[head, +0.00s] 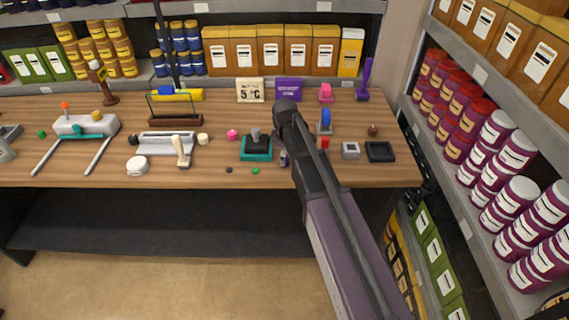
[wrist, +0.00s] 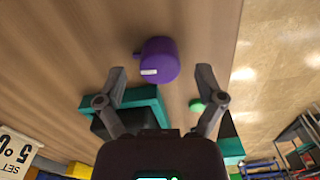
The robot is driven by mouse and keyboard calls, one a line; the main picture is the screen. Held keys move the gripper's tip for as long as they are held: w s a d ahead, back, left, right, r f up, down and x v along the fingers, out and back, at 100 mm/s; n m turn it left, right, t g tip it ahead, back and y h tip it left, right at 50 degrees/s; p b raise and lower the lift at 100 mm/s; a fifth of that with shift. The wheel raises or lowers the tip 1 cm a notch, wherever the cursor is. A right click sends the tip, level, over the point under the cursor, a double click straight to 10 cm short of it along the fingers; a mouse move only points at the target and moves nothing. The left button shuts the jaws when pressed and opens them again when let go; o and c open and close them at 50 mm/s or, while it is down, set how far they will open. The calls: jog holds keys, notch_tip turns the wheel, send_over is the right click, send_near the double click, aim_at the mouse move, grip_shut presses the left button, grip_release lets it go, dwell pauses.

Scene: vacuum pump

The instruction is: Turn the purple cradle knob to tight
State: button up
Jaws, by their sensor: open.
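A purple rounded piece (wrist: 158,60), which looks like the cradle knob, has a small white label and a short stub on one side. It also shows in the head view (head: 283,158), small and partly dark beside my arm. In the wrist view my gripper (wrist: 161,86) is open, with one finger on each side of the knob's line. The knob lies just beyond the fingertips, with nothing held. A teal base (head: 256,153) with a dark block stands left of the knob in the head view. My arm hides part of the bench, and the fingers cannot be made out there.
A green disc (head: 255,170) and a dark disc (head: 229,170) lie near the bench's front edge. A blue-topped piece (head: 325,122) and a black tray (head: 380,152) stand right of my arm.

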jog(key=shift+f+b, duration=0.55)
jog(key=shift+f, duration=0.25)
jog(key=c, duration=1.1)
